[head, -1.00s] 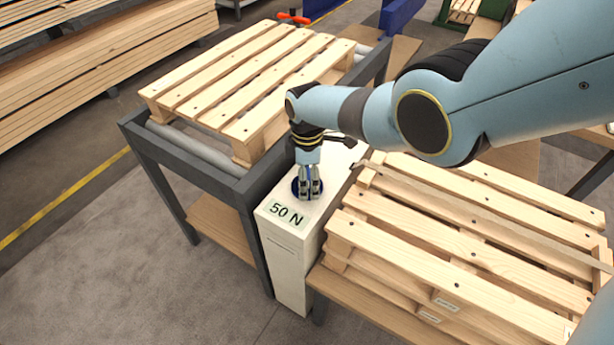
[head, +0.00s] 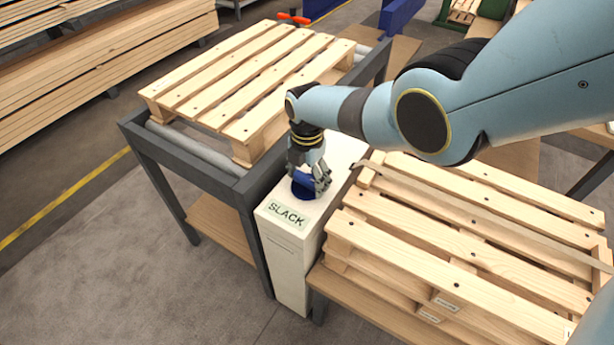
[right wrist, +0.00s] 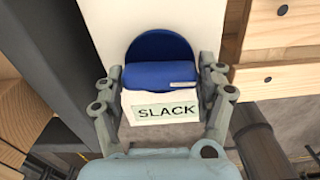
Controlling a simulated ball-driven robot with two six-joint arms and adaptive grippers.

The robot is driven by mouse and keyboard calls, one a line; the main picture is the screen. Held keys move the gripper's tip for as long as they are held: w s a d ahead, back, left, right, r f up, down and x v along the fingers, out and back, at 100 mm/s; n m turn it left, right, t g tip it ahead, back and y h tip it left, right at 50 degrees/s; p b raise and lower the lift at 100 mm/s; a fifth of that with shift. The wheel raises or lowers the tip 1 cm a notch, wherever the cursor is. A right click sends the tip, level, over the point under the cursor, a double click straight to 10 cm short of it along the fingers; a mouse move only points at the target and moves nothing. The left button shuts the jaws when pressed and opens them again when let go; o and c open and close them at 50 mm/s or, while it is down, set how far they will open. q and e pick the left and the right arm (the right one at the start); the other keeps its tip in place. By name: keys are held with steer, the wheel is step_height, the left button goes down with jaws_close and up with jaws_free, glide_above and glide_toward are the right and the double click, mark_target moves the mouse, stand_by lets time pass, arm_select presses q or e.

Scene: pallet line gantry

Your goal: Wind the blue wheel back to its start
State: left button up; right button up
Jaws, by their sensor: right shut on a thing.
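The blue wheel (head: 303,188) sits on top of a white box-shaped post, and my right gripper (head: 316,186) is on it from above. In the right wrist view the wheel (right wrist: 160,62) lies between the two fingers of the right gripper (right wrist: 162,85), which are shut on its raised blue grip bar. A display (head: 287,214) on the post's (head: 285,240) top reads SLACK; it also shows in the right wrist view (right wrist: 166,111). Part of the wheel is hidden by the fingers in the head view. My left gripper is not in view.
A stack of wooden pallets (head: 450,240) with a strap (head: 480,218) across it stands right of the post. Another pallet (head: 250,85) lies on a grey roller frame (head: 220,180) to the left. The post stands close between them; open floor lies in front.

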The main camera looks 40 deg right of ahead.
mark_target(307, 177)
steer(key=shift+w+n, duration=0.1)
steer(key=shift+n, duration=0.5)
steer(key=o, duration=1.1)
steer(key=shift+o, duration=0.2)
steer(key=shift+r, duration=0.15)
step_height(307, 177, up, 12)
